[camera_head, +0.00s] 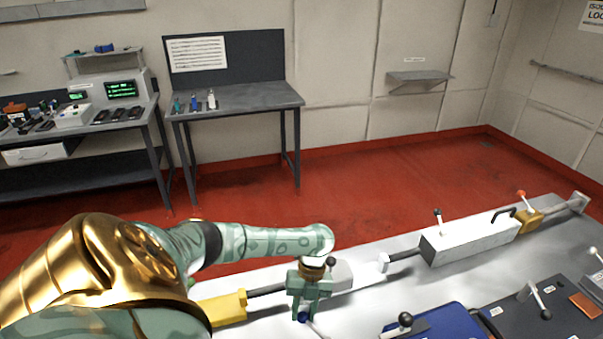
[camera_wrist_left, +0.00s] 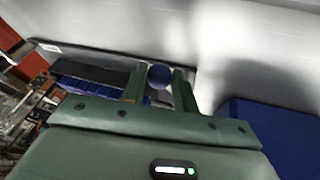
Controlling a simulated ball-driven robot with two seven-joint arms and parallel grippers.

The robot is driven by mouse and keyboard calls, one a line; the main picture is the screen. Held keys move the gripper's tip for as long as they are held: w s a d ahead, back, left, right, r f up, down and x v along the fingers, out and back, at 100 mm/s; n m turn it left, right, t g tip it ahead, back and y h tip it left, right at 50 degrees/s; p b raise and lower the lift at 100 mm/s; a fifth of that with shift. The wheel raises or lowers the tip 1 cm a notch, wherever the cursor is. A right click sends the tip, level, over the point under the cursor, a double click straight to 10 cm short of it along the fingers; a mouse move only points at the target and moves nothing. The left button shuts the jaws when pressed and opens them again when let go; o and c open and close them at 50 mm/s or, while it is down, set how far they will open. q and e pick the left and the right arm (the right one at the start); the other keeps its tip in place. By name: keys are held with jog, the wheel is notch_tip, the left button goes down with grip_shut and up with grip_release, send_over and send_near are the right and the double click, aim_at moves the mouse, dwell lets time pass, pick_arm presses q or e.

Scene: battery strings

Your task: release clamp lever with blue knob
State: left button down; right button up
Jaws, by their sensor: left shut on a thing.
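The blue knob (camera_head: 304,317) of the clamp lever shows just below my left gripper (camera_head: 306,311) in the head view. In the left wrist view the round blue knob (camera_wrist_left: 159,76) sits between the two green fingers of my left gripper (camera_wrist_left: 160,82), which is shut on it. The lever's rod below the knob is mostly hidden by the gripper. My right gripper is in neither view.
A yellow block (camera_head: 222,308) and a white box (camera_head: 470,240) lie along the bench's far edge. Levers with black knobs (camera_head: 405,319) and an orange-knobbed lever (camera_head: 521,194) stand to the right. A blue case (camera_head: 440,326) lies near the front.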

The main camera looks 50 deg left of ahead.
pick_arm(q)
jog(key=shift+w+d, duration=0.1)
jog(key=shift+w, duration=0.1)
dwell(0.3)
jog(key=c, duration=1.1)
grip_release()
jog(key=shift+w, duration=0.15)
jog(key=shift+r, duration=0.15)
jog(key=p+v, duration=0.2)
jog(key=v, duration=1.4)
jog(key=shift+p, duration=0.4)
